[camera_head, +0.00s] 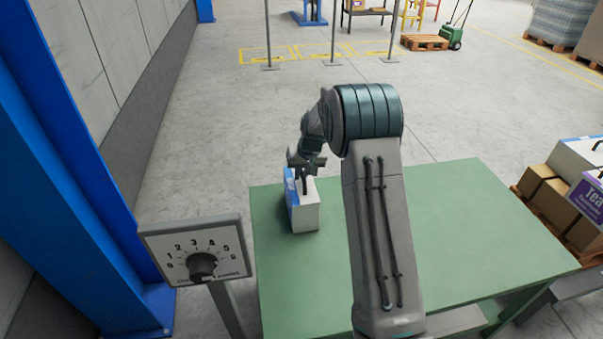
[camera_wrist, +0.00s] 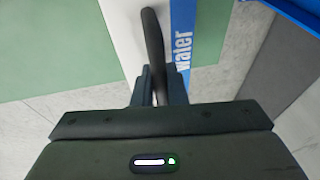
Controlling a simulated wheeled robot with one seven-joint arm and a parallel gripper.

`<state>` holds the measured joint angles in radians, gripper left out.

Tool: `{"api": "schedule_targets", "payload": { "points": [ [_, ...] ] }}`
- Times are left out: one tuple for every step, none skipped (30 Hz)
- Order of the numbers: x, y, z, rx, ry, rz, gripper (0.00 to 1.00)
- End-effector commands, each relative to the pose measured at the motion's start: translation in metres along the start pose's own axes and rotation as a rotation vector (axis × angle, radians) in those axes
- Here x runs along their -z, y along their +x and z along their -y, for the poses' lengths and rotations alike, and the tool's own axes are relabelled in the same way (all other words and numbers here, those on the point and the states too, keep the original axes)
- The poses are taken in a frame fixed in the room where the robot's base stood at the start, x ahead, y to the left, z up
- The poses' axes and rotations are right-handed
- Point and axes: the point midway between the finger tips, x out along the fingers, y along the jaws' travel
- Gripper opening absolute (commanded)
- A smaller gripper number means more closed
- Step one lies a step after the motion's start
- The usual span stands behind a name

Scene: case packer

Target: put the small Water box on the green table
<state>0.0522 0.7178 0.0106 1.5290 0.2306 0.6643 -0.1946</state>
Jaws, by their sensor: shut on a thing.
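The small Water box (camera_head: 304,208) is white with a blue side and a dark handle on top. In the head view it is upright at the left part of the green table (camera_head: 450,230), on or just above the top; I cannot tell which. My gripper (camera_head: 306,172) is over the box and shut on its handle. In the wrist view the dark handle (camera_wrist: 153,45) runs between the fingers of my gripper (camera_wrist: 155,90), and the blue strip of the Water box (camera_wrist: 182,45) shows its lettering. The underside of the box is hidden.
A dial panel (camera_head: 197,250) on a post stands left of the table. At right, a purple Tea box (camera_head: 588,196) and brown cartons (camera_head: 550,195) sit on a pallet. A blue post (camera_head: 60,190) rises at left. Much of the green tabletop is clear.

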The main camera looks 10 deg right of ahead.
Motion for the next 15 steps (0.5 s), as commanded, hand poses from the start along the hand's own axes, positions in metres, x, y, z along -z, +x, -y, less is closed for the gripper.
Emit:
{"api": "schedule_targets", "payload": {
  "points": [
    [0.0010,-0.0012,0.0003,0.000,0.000,-0.003,0.00],
    [0.0010,-0.0010,0.0003,0.000,0.000,-0.003,0.00],
    [0.0007,-0.0001,0.0001,0.000,0.000,-0.002,0.00],
    [0.0005,0.0009,-0.0001,0.000,0.000,-0.002,0.00],
    [0.0002,0.0021,-0.0002,0.000,0.000,-0.002,0.00],
    [-0.0004,0.0020,-0.0002,0.000,0.000,0.000,0.20],
    [-0.0003,0.0018,-0.0002,0.000,0.000,0.000,0.29],
    [-0.0003,0.0018,-0.0002,0.000,0.000,0.000,0.34],
    [-0.0004,0.0018,-0.0002,0.000,0.000,0.000,0.34],
    [-0.0004,0.0018,-0.0002,0.000,0.000,0.000,0.34],
    [-0.0003,0.0018,-0.0002,0.000,0.000,0.000,0.34],
    [-0.0004,0.0018,-0.0002,0.000,0.000,0.000,0.34],
    [-0.0003,0.0017,-0.0002,0.000,0.000,0.000,0.34],
    [-0.0003,0.0017,-0.0002,0.000,0.000,0.000,0.34],
    [-0.0003,0.0016,-0.0002,0.000,0.000,0.000,0.34]
  ]
}}
